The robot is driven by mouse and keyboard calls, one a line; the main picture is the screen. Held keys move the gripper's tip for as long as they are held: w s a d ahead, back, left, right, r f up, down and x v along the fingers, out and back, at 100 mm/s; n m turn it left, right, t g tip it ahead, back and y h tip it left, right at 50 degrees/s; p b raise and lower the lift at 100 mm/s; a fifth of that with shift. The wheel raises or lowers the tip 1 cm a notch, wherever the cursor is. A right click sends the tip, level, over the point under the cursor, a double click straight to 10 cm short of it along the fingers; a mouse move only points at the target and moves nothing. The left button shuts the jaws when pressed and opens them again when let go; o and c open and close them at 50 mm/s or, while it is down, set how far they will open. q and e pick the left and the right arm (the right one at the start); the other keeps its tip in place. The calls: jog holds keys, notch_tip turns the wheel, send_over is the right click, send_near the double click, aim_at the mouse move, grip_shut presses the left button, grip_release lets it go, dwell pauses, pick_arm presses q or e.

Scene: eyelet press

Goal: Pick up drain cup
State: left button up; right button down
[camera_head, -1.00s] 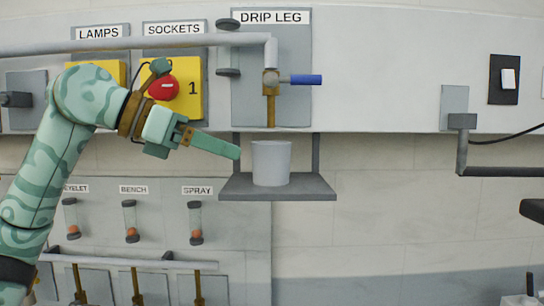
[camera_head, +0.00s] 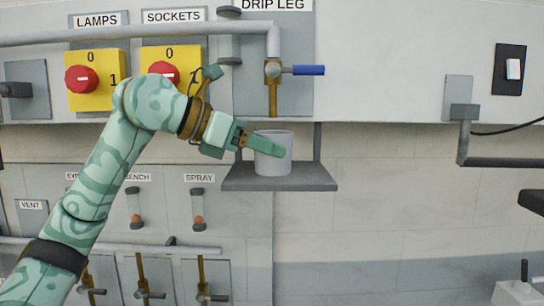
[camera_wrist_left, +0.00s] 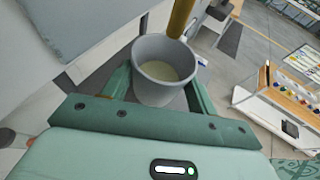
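The drain cup (camera_head: 273,163) is a light grey, open-topped cup standing upright on a small grey shelf (camera_head: 312,180) under the drip leg pipe. My left gripper (camera_head: 263,150) is at the cup, with one green finger across its near side. In the left wrist view the cup (camera_wrist_left: 163,88) sits between the two fingers of my left gripper (camera_wrist_left: 158,85), which are spread open along its sides. Contact with the wall cannot be told. A pale surface shows inside the cup. My right gripper is not in view.
A brass drip pipe (camera_head: 273,98) with a blue-handled valve (camera_head: 308,70) hangs directly above the cup. Shelf brackets rise on both sides. Red knobs on yellow plates (camera_head: 97,80) are behind my left arm.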

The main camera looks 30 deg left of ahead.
pick_arm(q)
jog(key=shift+w, duration=0.1)
jog(key=shift+c, duration=1.3)
